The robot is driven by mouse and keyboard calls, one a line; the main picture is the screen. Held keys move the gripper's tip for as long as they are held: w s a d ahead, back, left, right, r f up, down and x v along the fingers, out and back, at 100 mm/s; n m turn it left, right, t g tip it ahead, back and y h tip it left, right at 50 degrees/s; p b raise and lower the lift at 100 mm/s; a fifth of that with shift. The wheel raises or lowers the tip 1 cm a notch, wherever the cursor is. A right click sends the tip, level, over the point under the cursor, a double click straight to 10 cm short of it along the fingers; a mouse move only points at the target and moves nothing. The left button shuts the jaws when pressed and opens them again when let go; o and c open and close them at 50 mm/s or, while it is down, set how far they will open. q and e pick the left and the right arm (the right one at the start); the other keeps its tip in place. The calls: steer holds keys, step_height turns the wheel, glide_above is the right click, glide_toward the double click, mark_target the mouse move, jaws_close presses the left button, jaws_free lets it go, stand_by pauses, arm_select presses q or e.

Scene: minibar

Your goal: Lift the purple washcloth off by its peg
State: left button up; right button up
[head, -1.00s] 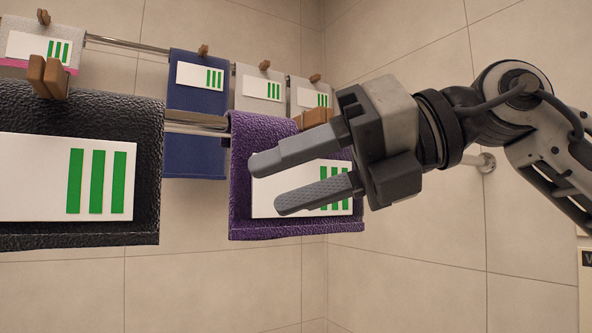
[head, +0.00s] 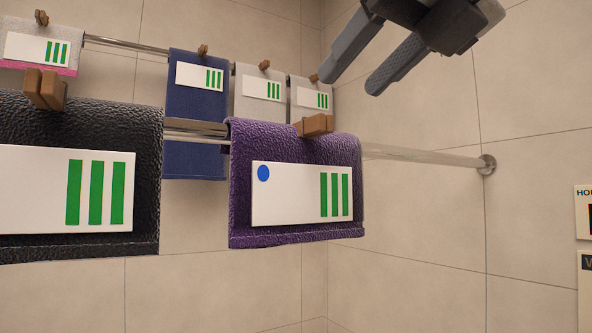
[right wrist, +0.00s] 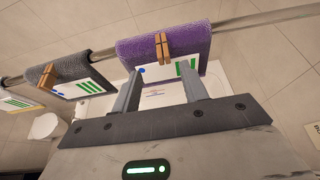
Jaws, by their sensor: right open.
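The purple washcloth (head: 290,215) hangs over the front rail in the head view. A white card with a blue dot and green bars lies on its front. Its wooden peg (head: 315,125) grips the cloth at the rail. My right gripper (head: 347,80) is open and empty, above and to the right of the peg in the head view. In the right wrist view the purple washcloth (right wrist: 185,46) and its peg (right wrist: 162,48) appear beyond the open fingers (right wrist: 160,92), apart from them. My left gripper is not in view.
A black cloth (head: 145,190) with its own peg (head: 46,90) hangs left on the same rail (head: 425,155). Blue (head: 195,135), grey and pink-edged cloths hang on a rail behind. The rail right of the purple cloth is bare.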

mark_target(328, 123)
steer(key=shift+d+f+p+x, duration=0.15)
steer(key=shift+p+x, duration=0.2)
steer(key=shift+x, duration=1.05)
steer(key=shift+d+f+p+x, duration=0.1)
steer(key=shift+f+p+x, duration=0.2)
steer(key=shift+x, duration=1.15)
steer(key=shift+d+f+p+x, duration=0.1)
steer(key=shift+p+x, duration=0.3)
steer(key=shift+x, duration=1)
steer(key=shift+r, duration=0.1)
jaws_close()
